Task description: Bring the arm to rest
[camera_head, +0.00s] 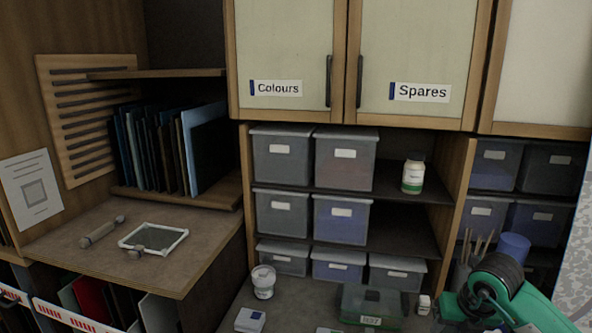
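A green and black jointed part at the lower right corner looks like a link of my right arm. It is bent, in front of the counter's right end. I cannot make out gripper fingers on it. My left arm and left gripper do not show. No object is seen held.
Shelves hold grey lidded bins (281,158) and a white bottle (413,177). On the counter are a white tub (263,281), a green case (371,306) and a small white box (250,320). A framed glass pane (153,237) lies on the left bench. Cupboard doors (417,55) are shut.

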